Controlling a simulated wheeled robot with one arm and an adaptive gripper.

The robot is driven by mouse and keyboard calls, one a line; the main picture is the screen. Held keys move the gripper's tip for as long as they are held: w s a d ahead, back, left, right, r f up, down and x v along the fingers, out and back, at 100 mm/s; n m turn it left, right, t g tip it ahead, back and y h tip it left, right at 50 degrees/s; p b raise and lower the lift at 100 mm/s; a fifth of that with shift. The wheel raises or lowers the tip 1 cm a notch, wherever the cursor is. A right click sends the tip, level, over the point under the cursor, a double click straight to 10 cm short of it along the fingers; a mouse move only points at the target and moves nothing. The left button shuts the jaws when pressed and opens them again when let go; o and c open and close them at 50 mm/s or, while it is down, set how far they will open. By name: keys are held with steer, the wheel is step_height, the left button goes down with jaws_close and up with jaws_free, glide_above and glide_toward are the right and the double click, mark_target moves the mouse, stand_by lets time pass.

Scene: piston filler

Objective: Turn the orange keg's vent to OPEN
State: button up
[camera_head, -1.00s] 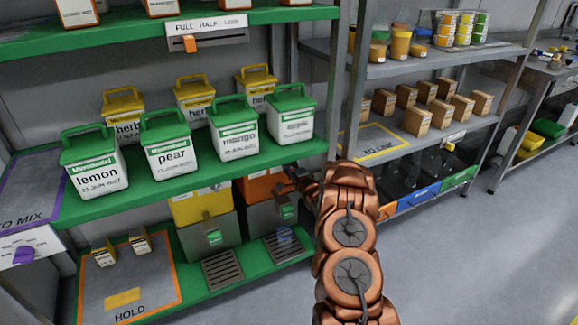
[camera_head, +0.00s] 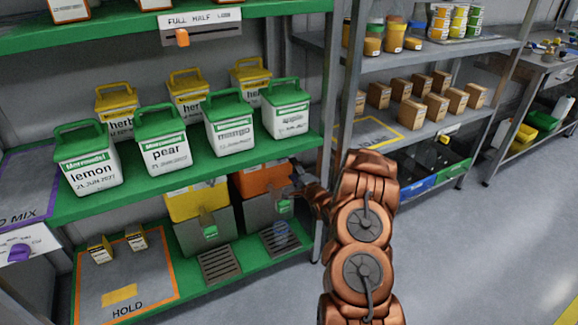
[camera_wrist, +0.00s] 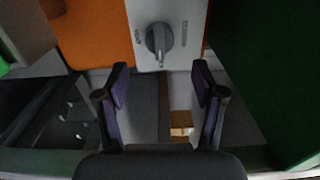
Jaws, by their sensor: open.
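The orange keg (camera_head: 262,181) stands on the lower green shelf, under the shelf of tubs, with a grey lower front and a green tap. In the wrist view the orange keg (camera_wrist: 92,35) shows a pale plate (camera_wrist: 170,12) with a grey vent knob (camera_wrist: 159,38) and small lettering on both sides, too small to read. The knob's pointer is tilted slightly off straight down. My gripper (camera_wrist: 160,80) is open and empty, its two dark fingers apart and just short of the knob in the picture. In the head view my gripper (camera_head: 303,183) is beside the keg's right side, partly hidden.
A yellow keg (camera_head: 197,203) stands left of the orange one. The green shelf with tubs (camera_head: 180,190) is close above. A shelf post (camera_head: 332,120) stands close to my arm. A drip grate (camera_head: 283,241) with a bluish cup lies in front. Open floor is at right.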

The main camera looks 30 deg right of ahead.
steer(key=s, duration=0.4)
steer(key=shift+a+f, duration=0.1)
steer(key=shift+a, duration=0.05)
stand_by(0.4)
